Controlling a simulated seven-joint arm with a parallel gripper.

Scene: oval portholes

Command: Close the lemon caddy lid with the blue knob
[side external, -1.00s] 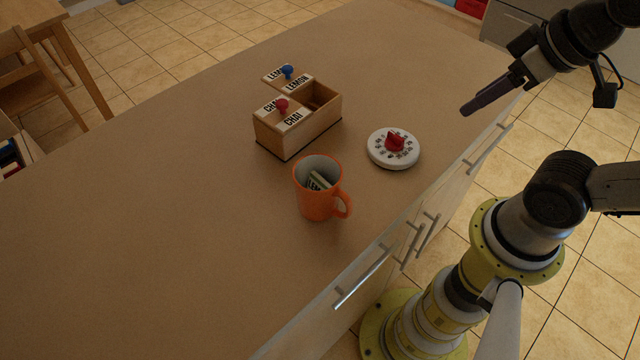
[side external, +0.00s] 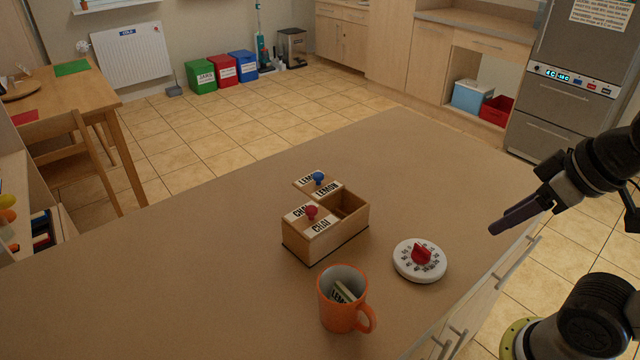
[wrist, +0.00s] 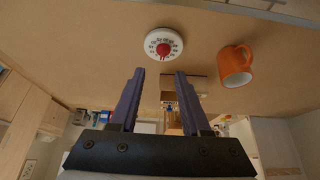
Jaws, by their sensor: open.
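The wooden caddy (side external: 328,238) stands on the counter with two compartments. The lemon lid (side external: 304,181) with the blue knob (side external: 319,177) is slid back and sticks out behind the caddy; the front of the lemon compartment (side external: 349,203) is open and looks empty. The chai lid (side external: 321,224) with the red knob (side external: 311,211) covers its compartment. My gripper (side external: 494,229) is above the counter's right edge, well apart from the caddy. In the wrist view my gripper (wrist: 160,72) is open and empty, with the caddy partly hidden behind a finger.
A white timer (side external: 419,261) with a red dial lies between the caddy and my gripper's side. An orange mug (side external: 338,312) holding a labelled packet stands in front of the caddy. The counter (side external: 150,290) is clear to the left and behind.

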